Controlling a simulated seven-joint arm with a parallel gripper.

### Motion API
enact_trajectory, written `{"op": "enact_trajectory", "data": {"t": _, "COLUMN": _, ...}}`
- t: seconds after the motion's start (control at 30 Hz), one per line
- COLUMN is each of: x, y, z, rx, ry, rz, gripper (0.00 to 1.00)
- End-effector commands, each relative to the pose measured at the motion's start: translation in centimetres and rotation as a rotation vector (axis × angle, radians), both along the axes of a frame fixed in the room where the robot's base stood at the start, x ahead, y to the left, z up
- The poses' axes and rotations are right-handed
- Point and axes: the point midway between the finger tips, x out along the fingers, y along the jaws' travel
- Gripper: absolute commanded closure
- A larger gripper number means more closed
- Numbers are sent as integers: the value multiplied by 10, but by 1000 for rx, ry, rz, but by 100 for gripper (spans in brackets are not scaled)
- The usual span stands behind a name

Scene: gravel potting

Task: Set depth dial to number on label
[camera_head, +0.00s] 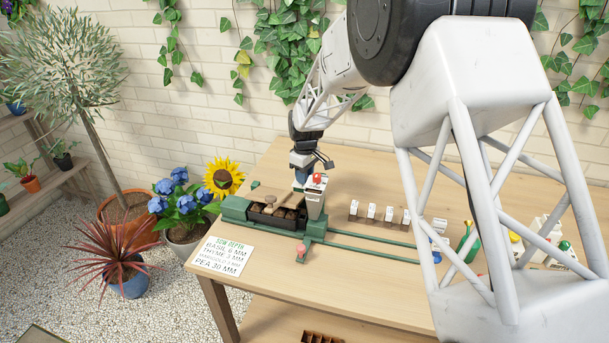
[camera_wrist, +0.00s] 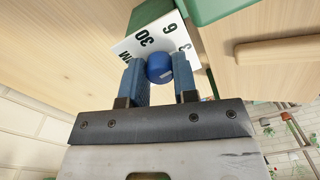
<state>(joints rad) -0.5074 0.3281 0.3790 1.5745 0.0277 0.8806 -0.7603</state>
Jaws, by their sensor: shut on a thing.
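The depth dial shows in the wrist view as a white plate (camera_wrist: 133,45) with "30", "6", "3" and "MM" printed around a round blue knob (camera_wrist: 159,67). My gripper (camera_head: 301,177) is shut on the blue knob, with one blue finger on each side of it. Any pointer mark on the knob is hidden or too small to see. In the head view the dial is behind the white hopper (camera_head: 314,203) of the green seeder (camera_head: 314,229). A white sow depth card (camera_head: 222,256) at the table's front left reads basil 6 MM, thyme 3 MM, pea 30 MM; the marigold number is unclear.
A dark tray (camera_head: 272,219) of soil cells sits in the seeder. A red knob (camera_head: 317,178) tops the hopper and a pink knob (camera_head: 301,253) is at the front. Several small white labels stand in a row right of the hopper. Green rails (camera_head: 375,247) run right. Bottles stand at the far right.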

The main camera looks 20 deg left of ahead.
Motion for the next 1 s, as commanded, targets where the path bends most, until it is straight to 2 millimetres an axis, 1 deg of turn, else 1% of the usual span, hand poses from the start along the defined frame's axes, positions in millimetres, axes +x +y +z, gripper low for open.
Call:
{"op": "enact_trajectory", "data": {"t": 0.1, "x": 1, "y": 0, "z": 1, "rx": 2, "ry": -2, "rz": -68, "gripper": 96}}
{"op": "enact_trajectory", "data": {"t": 0.3, "x": 1, "y": 0, "z": 1, "rx": 1, "ry": -2, "rz": -144, "gripper": 96}}
{"op": "enact_trajectory", "data": {"t": 0.77, "x": 1, "y": 1, "z": 1, "rx": 2, "ry": -2, "rz": -164, "gripper": 96}}
{"op": "enact_trajectory", "data": {"t": 0.8, "x": 1, "y": 1, "z": 1, "rx": 2, "ry": -2, "rz": -164, "gripper": 67}}
{"op": "enact_trajectory", "data": {"t": 0.93, "x": 0, "y": 0, "z": 0, "rx": 1, "ry": 0, "rz": -164, "gripper": 47}}
{"op": "enact_trajectory", "data": {"t": 1.0, "x": 0, "y": 0, "z": 0, "rx": 1, "ry": 0, "rz": -164, "gripper": 47}}
